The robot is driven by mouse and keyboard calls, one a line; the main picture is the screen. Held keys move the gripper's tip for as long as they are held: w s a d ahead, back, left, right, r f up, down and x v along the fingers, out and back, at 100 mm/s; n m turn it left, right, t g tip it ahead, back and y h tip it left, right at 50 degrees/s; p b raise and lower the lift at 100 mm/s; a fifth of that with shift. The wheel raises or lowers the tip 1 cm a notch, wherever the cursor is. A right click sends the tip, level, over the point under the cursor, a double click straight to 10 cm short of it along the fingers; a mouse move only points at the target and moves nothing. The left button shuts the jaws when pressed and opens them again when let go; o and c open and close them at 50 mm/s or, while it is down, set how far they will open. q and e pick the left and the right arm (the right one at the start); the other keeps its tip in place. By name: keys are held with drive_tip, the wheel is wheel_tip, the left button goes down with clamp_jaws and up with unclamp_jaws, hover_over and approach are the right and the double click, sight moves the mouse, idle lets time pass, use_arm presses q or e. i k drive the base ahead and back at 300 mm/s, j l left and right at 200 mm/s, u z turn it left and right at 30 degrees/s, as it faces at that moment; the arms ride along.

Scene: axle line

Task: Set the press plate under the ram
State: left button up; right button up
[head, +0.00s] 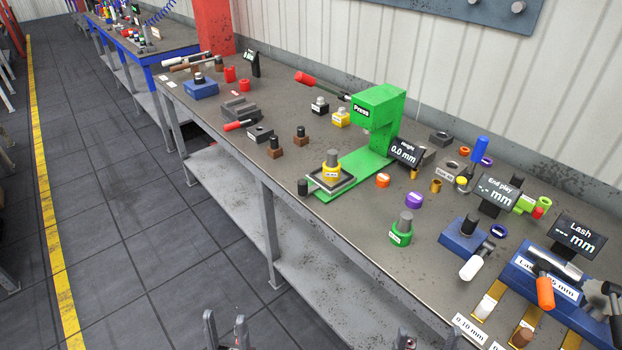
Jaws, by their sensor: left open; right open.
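The green press (378,110) stands on the bench with its red-tipped lever (309,79) pointing left. Its ram is under the green head and hard to make out. A square plate with a pale rim (345,184) lies at the front end of the green base, forward of the head. A yellow collar with a grey knob (331,168) stands upright on it. I cannot tell for sure which piece is the press plate. My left gripper (226,332) is open and empty at the bottom edge, over the floor. My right gripper (426,340) is open at the bottom edge, partly cut off.
A height display (406,152) reading 0.0 mm stands right of the press. Blue fixtures crowd the right end.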

sight(316, 177)
drive_tip(key=i+l+z, duration=0.1)
drive_tip(key=z, duration=0.3)
drive_tip(key=i+z, duration=0.35)
drive_tip(key=k, duration=0.1)
